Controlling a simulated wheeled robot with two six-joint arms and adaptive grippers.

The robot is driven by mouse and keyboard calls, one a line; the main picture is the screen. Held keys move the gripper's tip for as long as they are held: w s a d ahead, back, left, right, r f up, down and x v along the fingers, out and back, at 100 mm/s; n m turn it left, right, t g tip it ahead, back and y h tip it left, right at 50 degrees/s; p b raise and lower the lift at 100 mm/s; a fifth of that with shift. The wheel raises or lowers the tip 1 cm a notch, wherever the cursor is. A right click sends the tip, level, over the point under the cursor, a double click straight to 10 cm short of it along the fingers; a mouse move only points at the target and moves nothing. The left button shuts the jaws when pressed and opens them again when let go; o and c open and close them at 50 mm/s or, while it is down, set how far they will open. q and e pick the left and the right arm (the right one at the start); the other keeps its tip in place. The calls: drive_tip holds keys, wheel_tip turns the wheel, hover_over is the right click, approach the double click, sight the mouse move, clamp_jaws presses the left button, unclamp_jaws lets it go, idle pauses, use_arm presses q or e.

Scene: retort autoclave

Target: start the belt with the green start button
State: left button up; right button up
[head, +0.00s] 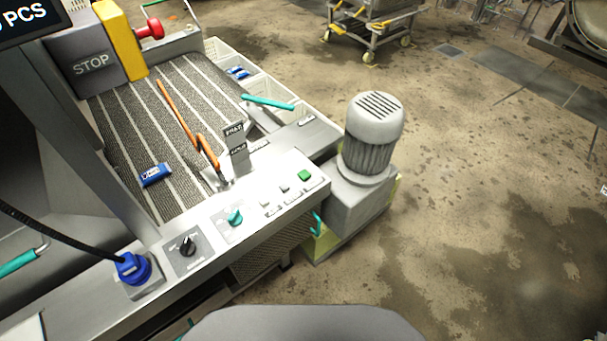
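The green start button (304,175) sits at the right end of the control panel (262,222) in the head view. It is a small square green button, and nothing covers it. The conveyor belt (128,120) is dark and ribbed with pale stripes, beyond the panel. A blue packet (155,174) lies on the belt. Neither of my grippers shows in this view. One still picture does not tell whether the belt is running.
The panel also carries smaller grey buttons (284,188), a teal knob (235,217) and a black knob (188,246). A red button (152,29) is beside the STOP box. A motor (371,135) stands right of the panel. Open floor (490,200) lies farther right.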

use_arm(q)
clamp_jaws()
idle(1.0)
